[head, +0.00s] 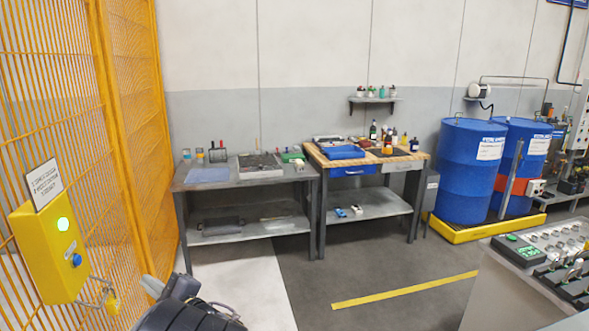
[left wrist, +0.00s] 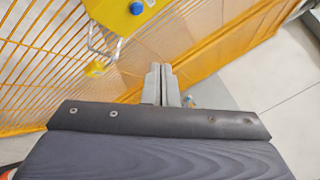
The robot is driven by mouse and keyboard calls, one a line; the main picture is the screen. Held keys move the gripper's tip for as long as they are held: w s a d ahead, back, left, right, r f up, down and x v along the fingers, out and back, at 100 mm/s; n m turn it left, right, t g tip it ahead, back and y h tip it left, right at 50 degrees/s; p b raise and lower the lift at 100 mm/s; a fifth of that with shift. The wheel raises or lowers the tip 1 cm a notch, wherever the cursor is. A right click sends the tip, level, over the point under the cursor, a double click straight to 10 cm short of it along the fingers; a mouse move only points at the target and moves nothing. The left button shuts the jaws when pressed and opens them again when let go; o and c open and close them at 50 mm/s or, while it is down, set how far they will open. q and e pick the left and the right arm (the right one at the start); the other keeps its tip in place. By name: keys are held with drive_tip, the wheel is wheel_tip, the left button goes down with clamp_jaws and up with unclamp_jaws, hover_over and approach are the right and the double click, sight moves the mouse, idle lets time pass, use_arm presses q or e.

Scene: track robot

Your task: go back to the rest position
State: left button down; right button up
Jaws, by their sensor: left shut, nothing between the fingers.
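My left arm comes in at the bottom of the head view, with the left gripper (head: 155,287) low beside the yellow fence. In the left wrist view the left gripper's two grey fingers (left wrist: 161,84) are together, with nothing between them. The yellow control box (head: 52,249) with a lit green light and a blue button is on the fence, left of the gripper. The box also shows at the top of the left wrist view (left wrist: 118,14), apart from the fingers. My right gripper is not in view.
The yellow mesh fence (head: 135,140) runs along the left. Two workbenches (head: 245,184) (head: 415,160) with tools and bottles stand by the back wall. Blue barrels (head: 466,170) stand right on a yellow tray. A grey counter (head: 515,275) is at the lower right. The middle floor is clear.

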use_arm(q)
drive_tip(key=s+a+f+n+g+h, duration=0.2)
drive_tip(key=s+f+n+g+h, duration=0.35)
drive_tip(key=s, duration=0.35)
drive_tip(key=s+a+f+n+g+h, duration=0.2)
drive_tip(key=s+f+n+g+h, duration=0.2)
drive_tip(key=s+f, duration=0.4)
drive_tip(key=s+d+r+n+t+h, duration=0.2)
drive_tip(key=s+d+r+n+h, duration=0.1)
drive_tip(key=s+d+h, duration=0.2)
drive_tip(key=s+d+r+n+t+h, duration=0.3)
drive_tip(key=s+d+r+n+h, duration=0.1)
drive_tip(key=d, duration=0.5)
drive_tip(key=s+h, duration=0.1)
drive_tip(key=s, duration=0.1)
drive_tip(key=shift+s+r, duration=0.2)
drive_tip(key=shift+s, duration=0.15)
drive_tip(key=shift+a, duration=0.1)
